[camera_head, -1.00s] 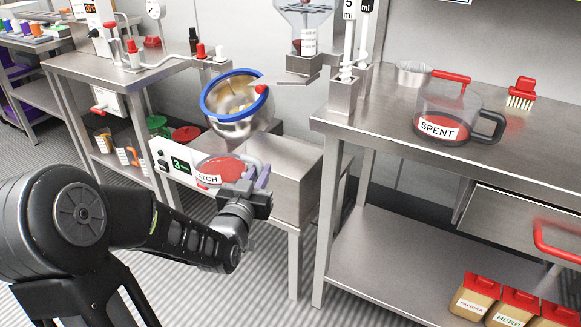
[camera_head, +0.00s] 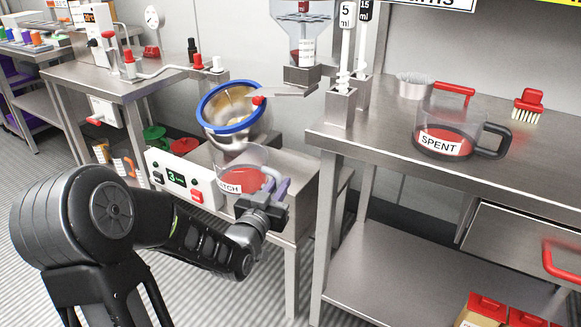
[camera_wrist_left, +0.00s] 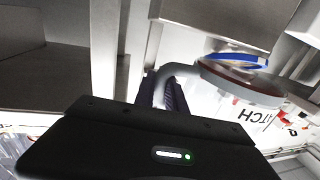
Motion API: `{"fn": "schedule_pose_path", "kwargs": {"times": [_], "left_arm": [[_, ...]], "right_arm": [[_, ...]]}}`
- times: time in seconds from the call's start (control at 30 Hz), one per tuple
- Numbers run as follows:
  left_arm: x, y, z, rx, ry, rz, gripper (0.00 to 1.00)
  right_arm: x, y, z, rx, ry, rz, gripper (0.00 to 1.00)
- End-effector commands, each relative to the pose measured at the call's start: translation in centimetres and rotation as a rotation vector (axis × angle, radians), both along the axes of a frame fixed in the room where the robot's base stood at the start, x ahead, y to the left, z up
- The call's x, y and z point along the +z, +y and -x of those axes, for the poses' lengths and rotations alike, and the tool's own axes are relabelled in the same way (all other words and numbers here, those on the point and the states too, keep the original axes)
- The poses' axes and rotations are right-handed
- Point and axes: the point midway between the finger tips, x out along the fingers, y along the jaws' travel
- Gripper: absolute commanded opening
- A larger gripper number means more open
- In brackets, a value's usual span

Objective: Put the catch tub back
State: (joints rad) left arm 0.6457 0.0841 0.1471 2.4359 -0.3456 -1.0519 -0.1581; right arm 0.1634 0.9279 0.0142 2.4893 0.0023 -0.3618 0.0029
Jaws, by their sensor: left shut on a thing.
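The catch tub (camera_head: 240,180) is a clear tub with red contents and a white label ending in "TCH". It is in front of and below the tilted steel drum (camera_head: 238,118) with the blue rim, beside the control panel. My left gripper (camera_head: 268,200) is shut on the tub's grey-purple handle at its right side. In the left wrist view the tub (camera_wrist_left: 240,105) is at the right, with its handle running into the jaws (camera_wrist_left: 165,95). I cannot tell whether the tub touches the stand under it. My right gripper is not in view.
The control panel (camera_head: 184,180) with a green "3" stands close left of the tub.

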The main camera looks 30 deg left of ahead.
Motion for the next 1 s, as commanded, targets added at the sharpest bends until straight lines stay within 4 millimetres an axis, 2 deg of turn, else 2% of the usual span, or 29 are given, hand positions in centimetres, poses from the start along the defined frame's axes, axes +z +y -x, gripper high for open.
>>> {"fn": "schedule_pose_path", "kwargs": {"times": [0.03,0.3,0.43,0.57,0.87,1.0], "left_arm": [[-0.2,0.2,-1.4,-0.002,-0.003,-0.001,0.0],[-0.2,1.9,-9.0,-0.001,-0.004,0.001,0.0],[-0.1,2.5,-11.7,0.0,-0.003,0.001,0.0],[0.0,2.7,-12.8,-0.001,-0.002,0.0,0.0],[0.1,2.8,-13.0,0.0,-0.002,-0.001,0.0],[-0.1,3.0,-13.9,-0.001,-0.001,0.0,0.0]], "right_arm": [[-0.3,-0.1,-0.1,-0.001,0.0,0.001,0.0],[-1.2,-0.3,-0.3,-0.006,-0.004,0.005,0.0],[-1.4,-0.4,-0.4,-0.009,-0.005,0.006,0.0],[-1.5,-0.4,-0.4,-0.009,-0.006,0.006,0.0],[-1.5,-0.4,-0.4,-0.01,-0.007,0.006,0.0],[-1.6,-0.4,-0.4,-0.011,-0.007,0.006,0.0]]}}
